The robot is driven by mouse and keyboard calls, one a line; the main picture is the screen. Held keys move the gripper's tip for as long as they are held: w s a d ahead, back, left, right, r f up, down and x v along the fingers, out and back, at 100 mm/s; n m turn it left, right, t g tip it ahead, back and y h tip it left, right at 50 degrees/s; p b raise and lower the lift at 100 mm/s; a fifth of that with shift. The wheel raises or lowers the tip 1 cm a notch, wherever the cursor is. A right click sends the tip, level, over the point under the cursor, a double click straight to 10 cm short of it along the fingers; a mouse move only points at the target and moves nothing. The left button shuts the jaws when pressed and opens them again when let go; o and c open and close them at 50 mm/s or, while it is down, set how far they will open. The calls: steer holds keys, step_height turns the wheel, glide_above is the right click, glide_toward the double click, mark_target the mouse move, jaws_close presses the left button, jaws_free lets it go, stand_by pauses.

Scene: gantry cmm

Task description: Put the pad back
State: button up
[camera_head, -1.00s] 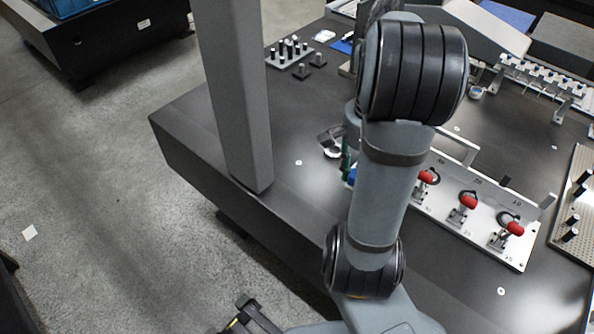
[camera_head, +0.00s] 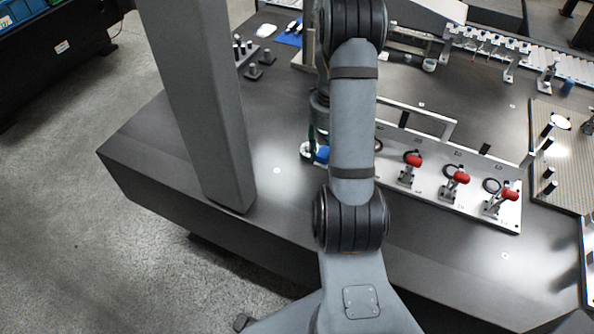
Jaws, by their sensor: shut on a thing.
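My gripper (camera_head: 318,138) is mostly hidden behind my own forearm, left of the clamp fixture and low over the table. A blue piece (camera_head: 322,154) with a dark green strip (camera_head: 311,133) above it shows at the forearm's left edge, where my gripper is shut on it. Whether this is the pad I cannot tell, and the fingertips do not show. A small white disc (camera_head: 306,150) lies just left of the blue piece. The light fixture plate (camera_head: 468,209) with red-handled clamps (camera_head: 413,160) runs to the right; its left end is behind my arm.
A grey column (camera_head: 205,110) stands at the table's left. Dark posts on a small block (camera_head: 246,52) are at the back. A perforated plate (camera_head: 550,115) lies at the right, and a rack (camera_head: 490,42) stands at the back right.

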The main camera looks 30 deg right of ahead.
glide_above(299, 179)
step_height(299, 179, down, 4)
steer(key=shift+d+f+p, duration=0.1)
steer(key=shift+p, duration=0.25)
steer(key=shift+w+f, duration=0.15)
steer(key=shift+f, duration=1.85)
steer(key=shift+f, duration=0.2)
steer(key=o, duration=1.2)
steer(key=shift+r, duration=0.1)
step_height(299, 179, up, 12)
steer(key=shift+r, duration=0.15)
steer(key=shift+d, duration=0.1)
